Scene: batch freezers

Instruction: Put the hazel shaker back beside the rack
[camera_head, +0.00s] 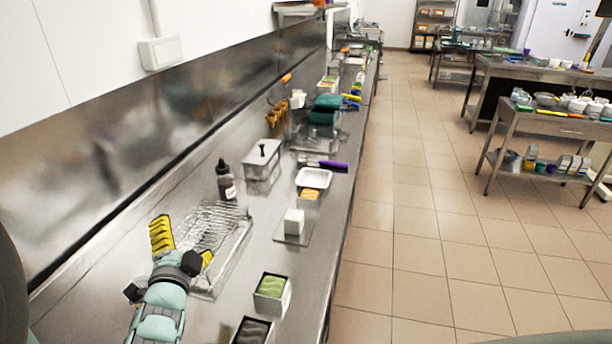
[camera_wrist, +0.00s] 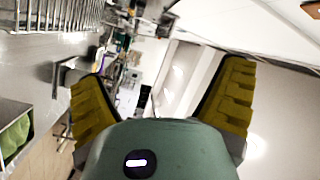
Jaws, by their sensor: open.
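A dark brown bottle (camera_head: 226,180) with a pointed cap and a pale label stands upright on the steel counter, just behind the wire rack; it is the likeliest hazel shaker, but I cannot read its label. The wire rack (camera_head: 222,222) lies in a shallow tray on the counter. My gripper (camera_head: 184,243) is open, its yellow fingers spread, at the near left side of the rack. The wrist view shows nothing between the fingers of the gripper (camera_wrist: 162,98). Rack wires (camera_wrist: 62,14) show at its upper left. My gripper hides part of the rack tray.
A green-filled tub (camera_head: 271,290) and a dark-filled tub (camera_head: 252,331) stand at the counter's near right. A white block (camera_head: 294,222), a lidded steel container (camera_head: 262,160) and a white dish (camera_head: 313,178) stand farther back. The steel backsplash (camera_head: 130,150) bounds the left side.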

